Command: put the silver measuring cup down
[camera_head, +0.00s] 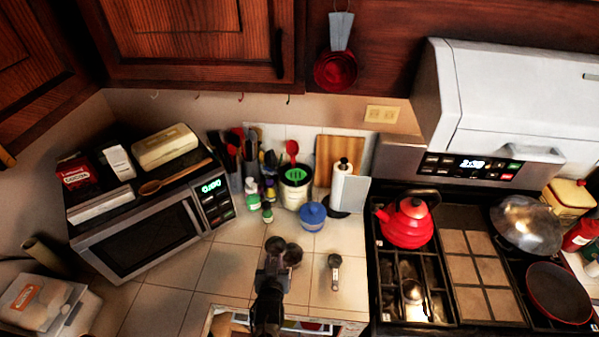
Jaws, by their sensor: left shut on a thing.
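My left gripper (272,270) reaches up from the bottom of the view over the tiled counter and is shut on a small dark-grey metallic thing with a rounded bowl, which I take for the silver measuring cup (292,255). Another round dark shape (275,244) is right beside it at the fingertips. The fingers partly hide the held thing, and I cannot tell whether it touches the counter. A small grey metal scoop with a handle (334,264) lies on the counter just right of the gripper. My right gripper is not in view.
A microwave (140,240) stands left. A blue lidded pot (312,216), green bottles (254,195) and a utensil crock (295,185) stand behind the gripper. The stove (450,315) with a red kettle (407,222) is right. Counter tiles (225,270) left of the gripper are bare.

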